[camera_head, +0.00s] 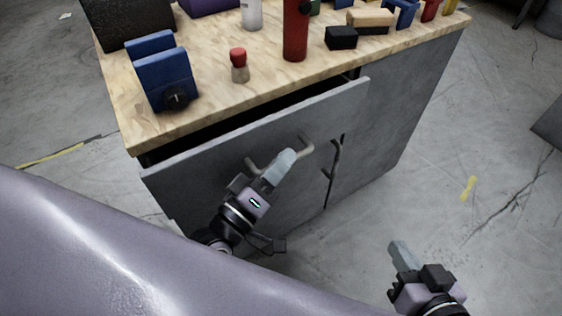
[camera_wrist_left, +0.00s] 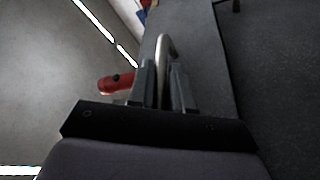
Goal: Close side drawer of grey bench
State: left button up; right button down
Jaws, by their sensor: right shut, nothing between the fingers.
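The grey bench (camera_head: 405,110) has a light wooden top (camera_head: 205,115). Its side drawer (camera_head: 185,180) stands pulled out, with a dark gap showing between its front and the bench top. A curved metal drawer handle (camera_head: 307,145) sits on the drawer front; it also shows in the left wrist view (camera_wrist_left: 164,50). My left gripper (camera_head: 286,160) is at this handle, and its fingers (camera_wrist_left: 163,88) close around the bar, one on each side. My right gripper (camera_head: 400,254) is shut and empty, low at the right, apart from the bench.
A second, upright handle (camera_head: 335,158) is on the bench right of the drawer. On top stand a red cylinder (camera_head: 296,30), a blue object (camera_head: 167,78), a small red-capped bottle (camera_head: 239,65) and a black block (camera_head: 341,38). The floor (camera_head: 480,140) to the right is mostly clear.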

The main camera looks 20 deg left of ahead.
aim_at(263, 153)
pick_arm(q)
grip_shut()
jog(key=shift+w+a, duration=0.7)
jog(key=shift+a, duration=0.25)
jog(key=shift+w+a, duration=0.7)
jog(key=shift+a, duration=0.2)
jog(key=o, duration=0.6)
grip_release()
jog(key=shift+s+a+f, duration=0.15)
jog(key=shift+s, duration=0.3)
jog(key=p+v, duration=0.1)
jog(key=v, duration=0.3)
jog(key=shift+s+a+f, duration=0.1)
jog(key=shift+s, duration=0.25)
jog(key=shift+s+a+f, duration=0.1)
jog(key=shift+s+a, duration=0.15)
jog(key=shift+s, duration=0.35)
pick_arm(e)
jog(key=shift+s+d+h, duration=0.25)
jog(key=shift+d+h, duration=0.05)
jog(key=shift+d, duration=0.2)
